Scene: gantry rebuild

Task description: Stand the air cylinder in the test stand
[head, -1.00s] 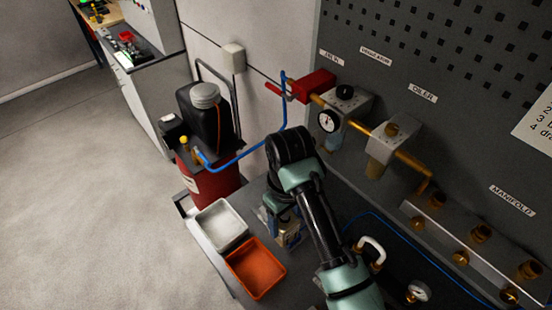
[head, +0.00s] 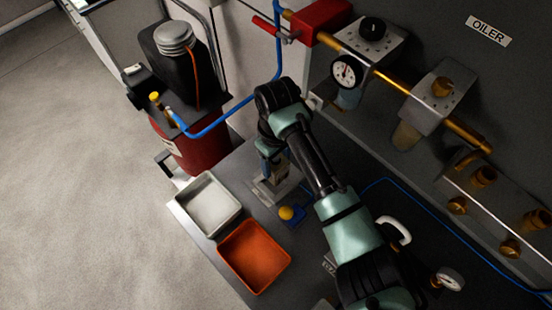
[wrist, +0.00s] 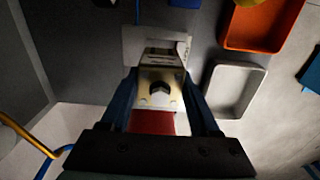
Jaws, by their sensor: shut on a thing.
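The air cylinder (wrist: 158,92) is between the fingers of my gripper (wrist: 161,84) in the wrist view. It shows a pale metal end block with a dark round feature and a red part nearer the palm. A light grey bracket, seemingly the test stand (wrist: 132,42), lies just beyond the cylinder. It also shows in the head view (head: 268,191), directly below my gripper (head: 272,152). The cylinder is mostly hidden by my gripper in the head view. Whether it touches or sits in the stand I cannot tell.
A white tray (head: 209,205) and an orange tray (head: 254,256) lie at the bench's left edge. A yellow knob on a blue base (head: 291,214) is close to the stand. A blue hose (head: 232,126) and red tank (head: 190,155) are behind; brass fittings (head: 483,177) line the right wall.

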